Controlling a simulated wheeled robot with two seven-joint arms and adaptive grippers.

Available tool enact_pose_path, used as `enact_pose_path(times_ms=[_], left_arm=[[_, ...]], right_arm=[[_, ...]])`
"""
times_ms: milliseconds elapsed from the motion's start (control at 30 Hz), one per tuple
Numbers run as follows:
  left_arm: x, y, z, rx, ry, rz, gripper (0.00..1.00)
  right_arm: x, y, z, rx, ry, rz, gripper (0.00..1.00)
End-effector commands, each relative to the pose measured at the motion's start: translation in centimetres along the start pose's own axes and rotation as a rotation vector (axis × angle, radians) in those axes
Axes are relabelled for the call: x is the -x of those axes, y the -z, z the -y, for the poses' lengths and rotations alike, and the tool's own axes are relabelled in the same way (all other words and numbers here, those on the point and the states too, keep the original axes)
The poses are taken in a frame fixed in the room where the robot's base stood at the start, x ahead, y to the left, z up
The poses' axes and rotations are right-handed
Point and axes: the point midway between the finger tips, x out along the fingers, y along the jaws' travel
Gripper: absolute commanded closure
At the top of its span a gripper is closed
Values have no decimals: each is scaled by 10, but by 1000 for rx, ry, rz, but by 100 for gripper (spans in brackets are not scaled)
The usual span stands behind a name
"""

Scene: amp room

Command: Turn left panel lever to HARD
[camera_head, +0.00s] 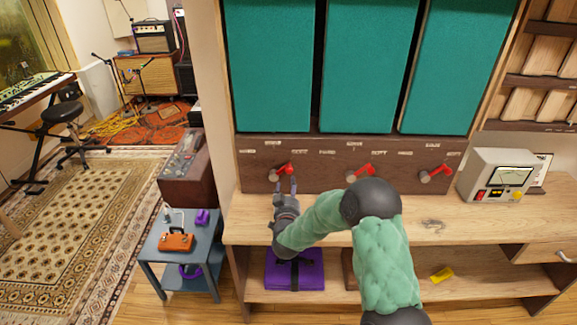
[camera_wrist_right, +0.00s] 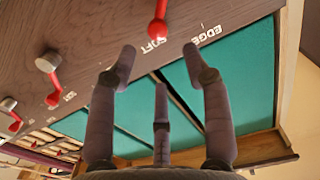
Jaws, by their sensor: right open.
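The left panel lever (camera_head: 284,169) is red with a round grey hub, on the brown strip below the left teal panel (camera_head: 268,65). Its handle points right and slightly up. My right gripper (camera_head: 286,184) is just below and in front of it, fingers open and pointing towards the strip. In the right wrist view, the red lever (camera_wrist_right: 158,28) lies beyond the gap between the open fingertips (camera_wrist_right: 160,56), apparently untouched. The labels SOFT and EDGE can be read near it there; I cannot make out HARD. My left gripper is out of view.
Similar red levers sit under the middle panel (camera_head: 360,170) and right panel (camera_head: 436,173). A grey meter box (camera_head: 494,176) stands on the wooden counter (camera_head: 460,215) at right. A purple folded item (camera_head: 294,275) lies on the shelf below. The counter's front is mostly clear.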

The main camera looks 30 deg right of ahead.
Motion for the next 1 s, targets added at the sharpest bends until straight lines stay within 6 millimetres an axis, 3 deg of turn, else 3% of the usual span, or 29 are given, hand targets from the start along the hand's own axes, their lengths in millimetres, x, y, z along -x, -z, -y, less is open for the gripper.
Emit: enact_pose_path(times_ms=[167,600,1000], left_arm=[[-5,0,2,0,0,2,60],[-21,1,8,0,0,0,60],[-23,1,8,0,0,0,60]], right_arm=[[-19,0,-1,1,-4,-5,50],[-90,-1,0,0,-1,-4,50],[-106,1,0,0,0,-1,50]])
